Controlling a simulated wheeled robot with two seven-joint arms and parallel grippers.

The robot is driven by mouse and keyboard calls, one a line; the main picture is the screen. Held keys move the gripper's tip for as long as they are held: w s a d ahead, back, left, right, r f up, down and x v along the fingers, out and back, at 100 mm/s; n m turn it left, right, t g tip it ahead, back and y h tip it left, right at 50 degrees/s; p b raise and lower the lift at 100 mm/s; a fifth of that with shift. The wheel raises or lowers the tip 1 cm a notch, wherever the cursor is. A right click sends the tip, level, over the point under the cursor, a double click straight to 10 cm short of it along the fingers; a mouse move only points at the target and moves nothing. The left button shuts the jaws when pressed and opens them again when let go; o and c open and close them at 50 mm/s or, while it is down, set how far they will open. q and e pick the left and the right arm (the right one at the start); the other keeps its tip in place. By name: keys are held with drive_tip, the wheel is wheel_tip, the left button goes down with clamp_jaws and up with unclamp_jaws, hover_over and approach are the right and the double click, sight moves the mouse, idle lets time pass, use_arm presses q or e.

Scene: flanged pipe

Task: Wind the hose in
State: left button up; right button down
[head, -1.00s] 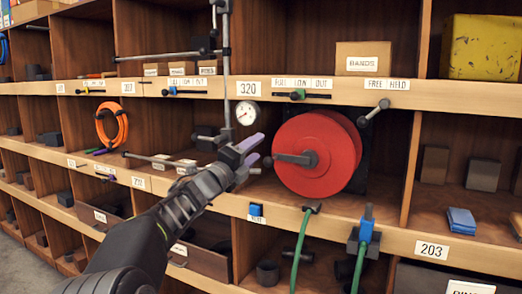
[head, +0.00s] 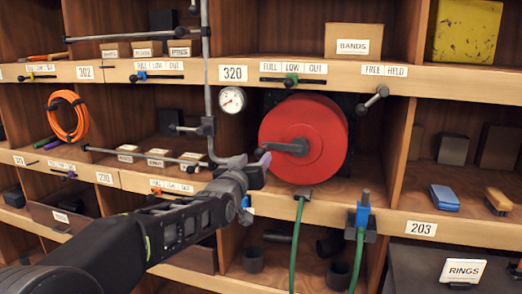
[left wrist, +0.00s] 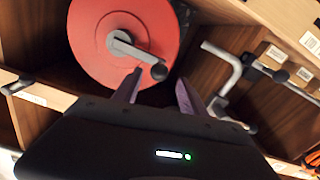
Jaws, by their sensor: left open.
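A red hose reel (head: 318,148) sits in the middle compartment under the label 320. Its grey crank (head: 290,147) points left from the hub and ends in a dark knob. My left gripper (head: 262,166) is open just left of the crank's end. In the left wrist view the reel (left wrist: 122,45), the crank knob (left wrist: 158,72) and the open fingers (left wrist: 158,92) show, with the knob beyond the gap between the fingertips. The green hose (head: 297,240) hangs below the shelf, and a second green length (head: 357,262) hangs from a blue-topped fitting (head: 362,216). My right gripper is not seen.
A grey vertical pipe (head: 206,75) with side rods stands just left of the reel. A gauge (head: 232,99) is above the gripper. A lever (head: 374,99) juts out at the reel's upper right. The shelf edge (head: 330,212) runs below the reel.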

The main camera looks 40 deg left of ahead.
sight(259, 154)
use_arm(q)
drive_tip(key=shift+w+r, duration=0.1)
drive_tip(key=shift+w, duration=0.05)
drive_tip(key=shift+w+a, duration=0.1)
drive_tip(key=shift+w, duration=0.2)
drive_tip(key=p+x, duration=0.2)
drive_tip(key=x, duration=0.3)
drive_tip(key=shift+w+a+p, duration=0.15)
drive_tip(key=shift+w+p, duration=0.2)
drive_tip(key=shift+w+a, duration=0.2)
drive_tip(key=shift+w, duration=0.35)
clamp_jaws()
idle(0.5)
